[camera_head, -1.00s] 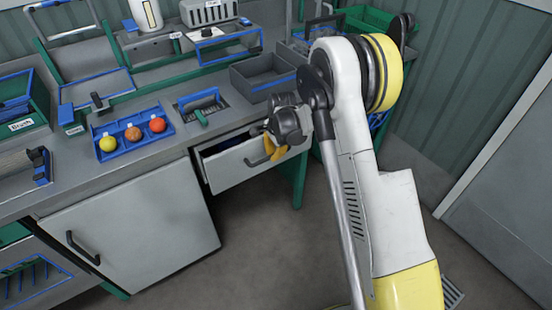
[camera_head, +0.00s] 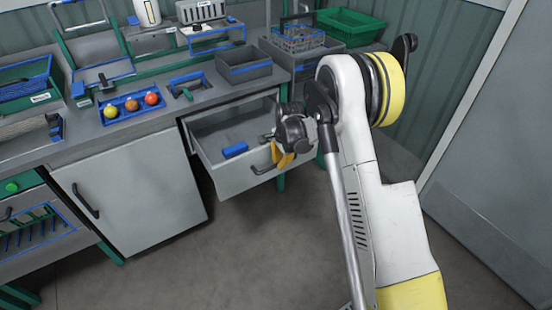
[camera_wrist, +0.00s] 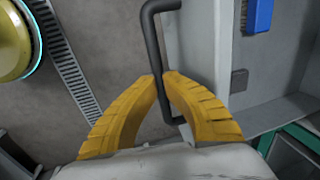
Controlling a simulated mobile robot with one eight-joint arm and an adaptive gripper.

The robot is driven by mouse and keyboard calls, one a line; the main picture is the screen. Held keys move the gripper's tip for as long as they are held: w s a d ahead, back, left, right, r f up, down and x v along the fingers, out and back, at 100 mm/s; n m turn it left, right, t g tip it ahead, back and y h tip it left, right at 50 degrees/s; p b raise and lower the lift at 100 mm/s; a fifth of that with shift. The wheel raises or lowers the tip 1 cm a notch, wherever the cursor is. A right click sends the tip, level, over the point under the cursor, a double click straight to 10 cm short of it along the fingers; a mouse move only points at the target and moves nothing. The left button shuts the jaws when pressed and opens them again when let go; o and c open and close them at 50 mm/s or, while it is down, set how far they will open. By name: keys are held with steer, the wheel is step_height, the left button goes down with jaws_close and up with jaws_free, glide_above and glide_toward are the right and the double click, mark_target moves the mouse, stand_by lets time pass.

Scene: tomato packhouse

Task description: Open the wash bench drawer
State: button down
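The wash bench drawer (camera_head: 232,181) is pulled well out, with its grey inside showing in the head view. Its dark bar handle (camera_head: 260,169) is on the front panel. My gripper (camera_head: 284,156) is at the right part of this handle, just in front of the panel. In the wrist view, the yellow fingers of my gripper (camera_wrist: 162,78) are closed around the handle (camera_wrist: 152,40), one on each side of the bar. A blue block-like thing (camera_head: 235,150) lies inside the drawer and also shows in the wrist view (camera_wrist: 258,14).
The bench top (camera_head: 150,124) carries a blue tray (camera_head: 134,113) with three round fruits and a grey bin (camera_head: 243,71). A closed cabinet door (camera_head: 135,195) is left of the drawer. The floor (camera_head: 230,260) in front is clear. A grey door (camera_head: 490,150) stands at the right.

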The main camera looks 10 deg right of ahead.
steer(key=shift+s+d+f, duration=0.1)
steer(key=shift+s+d, duration=0.1)
steer(key=shift+s, duration=0.35)
steer(key=c, duration=1.4)
jaws_free()
steer(key=shift+w, duration=0.1)
steer(key=r, duration=0.4)
steer(key=s+r, duration=0.1)
steer(key=r, duration=0.3)
steer(key=s+r, duration=0.1)
steer(key=r, duration=0.2)
steer(key=shift+s+d+r, duration=0.2)
steer(key=shift+d+r, duration=0.15)
steer(key=shift+r, duration=0.05)
steer(key=shift+r, duration=0.1)
